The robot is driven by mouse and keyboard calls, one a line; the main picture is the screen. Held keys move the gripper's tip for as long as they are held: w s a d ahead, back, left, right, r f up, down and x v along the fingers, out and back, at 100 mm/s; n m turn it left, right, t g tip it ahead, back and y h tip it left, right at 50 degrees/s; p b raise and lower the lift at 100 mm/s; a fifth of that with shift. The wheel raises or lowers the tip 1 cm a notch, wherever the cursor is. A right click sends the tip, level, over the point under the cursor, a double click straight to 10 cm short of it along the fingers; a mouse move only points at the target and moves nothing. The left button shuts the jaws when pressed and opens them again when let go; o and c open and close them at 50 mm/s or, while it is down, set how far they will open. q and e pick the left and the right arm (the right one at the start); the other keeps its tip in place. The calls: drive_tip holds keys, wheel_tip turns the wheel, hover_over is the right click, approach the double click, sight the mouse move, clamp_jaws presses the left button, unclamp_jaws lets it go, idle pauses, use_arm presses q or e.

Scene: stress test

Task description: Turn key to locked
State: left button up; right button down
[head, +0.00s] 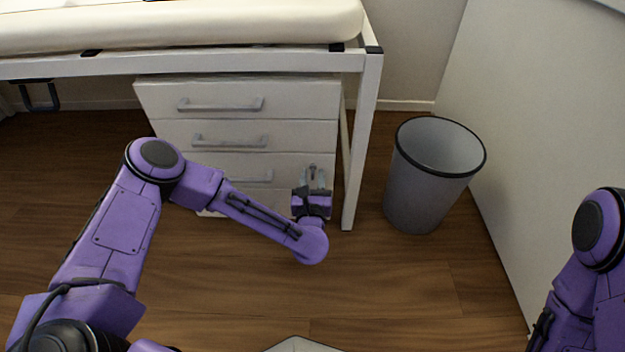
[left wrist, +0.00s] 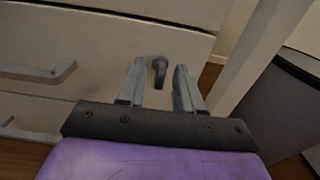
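A small dark grey key (left wrist: 159,72) sticks out of the right part of a white drawer front (left wrist: 100,55), its grip standing roughly upright in the picture. My left gripper (left wrist: 159,84) is open, with one finger on each side of the key. A gap shows between the key and each finger, and I see no contact. In the head view my left gripper (head: 315,180) is in front of the right side of the drawer unit (head: 235,100), below its upper drawers. The key is too small to make out surely there. My right gripper is out of view.
A white desk frame leg (head: 362,140) stands just right of the drawer unit and my left gripper. A grey waste bin (head: 425,190) stands further right, beside a pale wall panel (head: 540,120). The drawers have grey bar handles (left wrist: 40,72). Wooden floor in front is mostly clear.

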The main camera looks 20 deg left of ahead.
use_arm(q)
clamp_jaws()
drive_tip(key=shift+d+r+m+p, duration=0.1)
drive_tip(key=shift+r+m+p, duration=0.1)
drive_tip(key=shift+m+p, duration=0.85)
drive_tip(key=m+p, duration=0.2)
drive_tip(key=m, duration=0.1)
drive_tip(key=shift+m, duration=0.35)
drive_tip(key=shift+f+m+p, duration=0.15)
drive_tip(key=shift+m+p, duration=1.25)
drive_tip(key=shift+m, duration=1.6)
drive_tip(key=shift+f+m+p, duration=0.15)
drive_tip(key=shift+m+p, duration=1.25)
drive_tip(key=shift+m, duration=1.6)
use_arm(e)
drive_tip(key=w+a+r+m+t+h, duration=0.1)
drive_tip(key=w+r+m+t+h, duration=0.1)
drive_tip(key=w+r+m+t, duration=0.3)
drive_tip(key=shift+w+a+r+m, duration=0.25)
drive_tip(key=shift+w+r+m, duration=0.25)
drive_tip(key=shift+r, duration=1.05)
